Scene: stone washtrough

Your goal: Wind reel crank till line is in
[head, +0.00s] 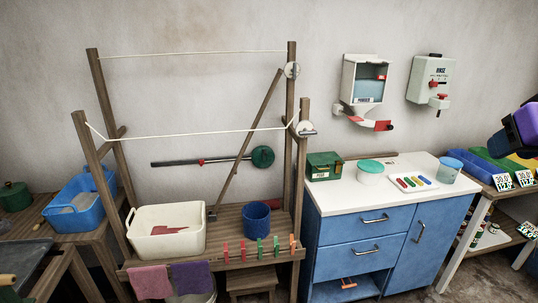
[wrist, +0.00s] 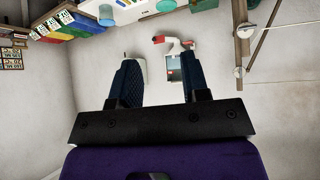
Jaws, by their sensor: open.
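Two white reels are on the right posts of a wooden frame: the far reel (head: 292,70) higher up and the near reel (head: 306,129) lower. Each has a small crank part, too small to read clearly. A white far line (head: 190,54) and a white near line (head: 190,134) run across to the left posts; the near one sags.
A blue cabinet (head: 360,235) with a white top stands right of the frame, holding tubs and a green box (head: 324,166). Two dispensers (head: 366,85) are on the wall. A cream basin (head: 165,230) and blue bucket (head: 257,218) sit on the frame's shelf.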

